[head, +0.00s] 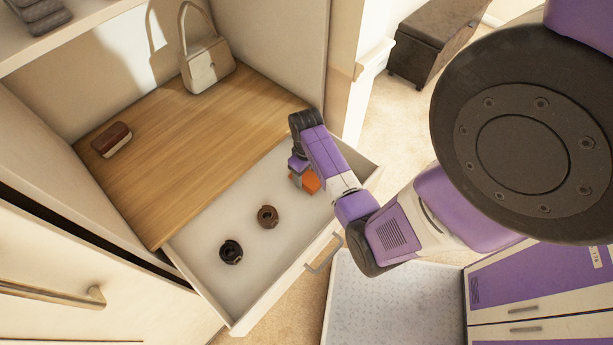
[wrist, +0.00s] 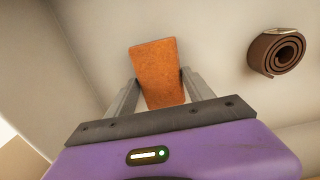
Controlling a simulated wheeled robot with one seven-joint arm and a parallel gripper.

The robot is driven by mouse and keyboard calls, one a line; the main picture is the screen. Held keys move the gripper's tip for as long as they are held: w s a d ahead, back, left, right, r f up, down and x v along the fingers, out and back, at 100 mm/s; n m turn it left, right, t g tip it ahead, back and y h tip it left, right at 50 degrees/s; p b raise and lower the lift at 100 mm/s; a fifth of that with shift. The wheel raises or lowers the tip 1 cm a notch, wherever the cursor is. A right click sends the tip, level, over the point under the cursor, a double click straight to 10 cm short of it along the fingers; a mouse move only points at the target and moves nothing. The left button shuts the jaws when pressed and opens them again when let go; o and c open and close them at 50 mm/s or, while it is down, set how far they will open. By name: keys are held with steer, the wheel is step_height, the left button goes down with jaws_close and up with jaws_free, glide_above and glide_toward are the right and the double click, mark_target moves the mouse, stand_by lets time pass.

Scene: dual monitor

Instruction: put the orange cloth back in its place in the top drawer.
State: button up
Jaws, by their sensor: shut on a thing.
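The orange cloth (wrist: 157,72) is a small folded block between the two fingers of my gripper (wrist: 158,92) in the wrist view. My gripper is shut on it. In the head view the cloth (head: 311,182) shows just below my gripper (head: 302,172), inside the open top drawer (head: 205,235) near its right end. The drawer's pale floor lies under the cloth; I cannot tell whether the cloth touches it. The cloth's far side is partly hidden by my gripper in the head view.
In the drawer, a brown rolled belt (head: 267,216) lies left of the cloth, and a black rolled belt (head: 231,251) lies farther left. A handbag (head: 206,64) and a brown wallet-like item (head: 112,140) stand on the wooden shelf (head: 190,130) behind. Drawer floor between cloth and brown belt is clear.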

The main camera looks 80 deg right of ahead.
steer(key=shift+f, duration=0.75)
steer(key=o, duration=1.4)
steer(key=shift+o, duration=0.2)
steer(key=shift+r, duration=0.1)
